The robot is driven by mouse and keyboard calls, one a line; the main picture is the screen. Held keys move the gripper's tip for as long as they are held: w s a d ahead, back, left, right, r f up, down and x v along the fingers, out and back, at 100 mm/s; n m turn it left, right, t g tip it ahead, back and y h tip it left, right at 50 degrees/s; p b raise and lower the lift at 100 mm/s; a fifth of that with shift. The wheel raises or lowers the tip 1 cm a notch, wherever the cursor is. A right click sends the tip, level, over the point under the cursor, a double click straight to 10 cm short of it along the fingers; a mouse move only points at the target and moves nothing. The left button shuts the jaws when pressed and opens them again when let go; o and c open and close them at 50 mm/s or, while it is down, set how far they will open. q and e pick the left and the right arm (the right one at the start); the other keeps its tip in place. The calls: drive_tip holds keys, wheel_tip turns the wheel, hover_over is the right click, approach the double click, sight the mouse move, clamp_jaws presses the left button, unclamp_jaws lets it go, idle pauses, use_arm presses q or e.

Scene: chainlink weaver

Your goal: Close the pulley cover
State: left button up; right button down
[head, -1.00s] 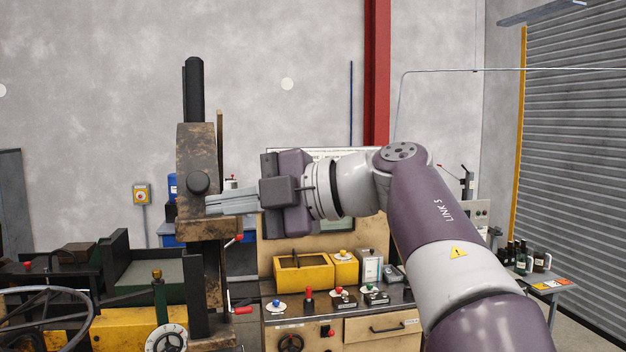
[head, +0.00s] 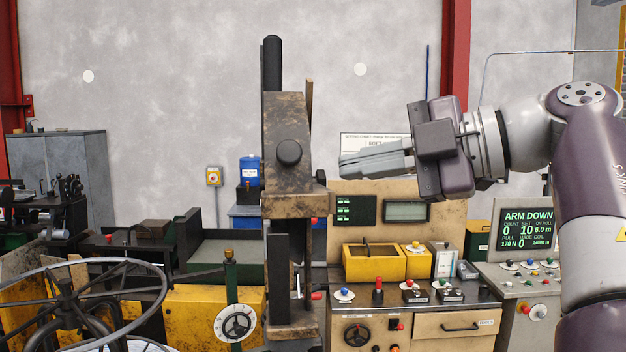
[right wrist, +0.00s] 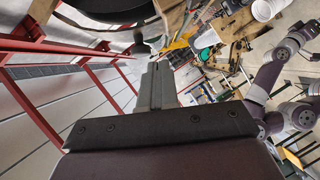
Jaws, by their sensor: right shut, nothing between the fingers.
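A worn brown metal housing (head: 288,125) with a round black knob (head: 288,152) stands on a dark upright column at the middle of the head view. A thin brown panel (head: 309,120) stands upright at its right edge. I cannot tell for certain which of these parts is the pulley cover. My right gripper (head: 343,166) is just right of the housing in the picture, its grey fingers shut and empty, pointing left. A small gap shows between fingertips and housing. The shut fingers also show in the right wrist view (right wrist: 156,66). My left gripper is not in view.
A spoked wheel (head: 75,305) and yellow machine parts (head: 200,312) fill the lower left. A bench (head: 412,292) with a yellow bin (head: 374,263) and several knobs stands right of the column. A display (head: 527,229) reads "ARM DOWN".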

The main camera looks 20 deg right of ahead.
sight(292, 193)
drive_tip(key=shift+n+t, duration=0.5)
drive_tip(key=shift+n, duration=0.1)
drive_tip(key=w+a+f, duration=0.1)
drive_tip(key=w, duration=0.1)
drive_tip(key=w+a+f+b, duration=0.1)
drive_tip(key=w+a+f, duration=0.2)
drive_tip(key=w, duration=0.1)
drive_tip(key=shift+w+a+f+b, duration=0.2)
drive_tip(key=shift+w+f+b, duration=0.15)
drive_tip(key=shift+b, duration=0.05)
drive_tip(key=shift+r+y, duration=0.1)
drive_tip(key=shift+y, duration=0.2)
drive_tip(key=shift+s+r, duration=0.15)
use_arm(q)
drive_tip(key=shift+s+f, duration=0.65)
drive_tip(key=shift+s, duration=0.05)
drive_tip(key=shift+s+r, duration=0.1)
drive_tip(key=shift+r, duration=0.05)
